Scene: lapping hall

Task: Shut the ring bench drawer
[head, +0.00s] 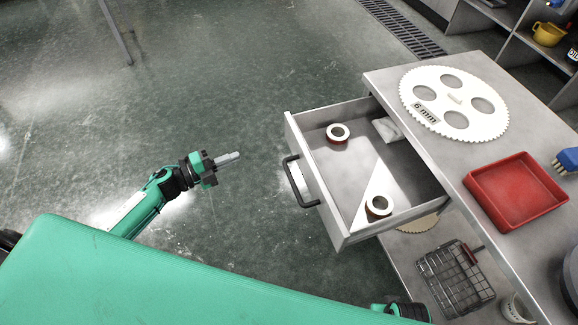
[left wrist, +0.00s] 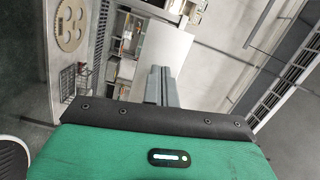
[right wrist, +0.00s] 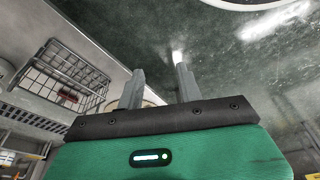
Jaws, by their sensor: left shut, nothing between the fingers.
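The ring bench drawer (head: 342,236) is pulled well out from the bench (head: 385,85), toward the left in the head view. Its dark bar handle (head: 292,178) is on the front panel. Two white-and-red rings and a pale packet (head: 387,129) lie inside. My left gripper (head: 232,157) is shut and empty, left of the handle and apart from it, pointing toward the drawer. Its closed fingers also show in the left wrist view (left wrist: 160,86). My right gripper (right wrist: 159,86) is open with nothing between its fingers; its fingers are not visible in the head view.
A toothed white disc (head: 457,75), a red tray (head: 515,192) and a blue brush (head: 567,160) are on the bench top. A wire basket (head: 455,280) and a white cup (head: 517,308) are below. The floor (head: 230,80) left of the drawer is clear.

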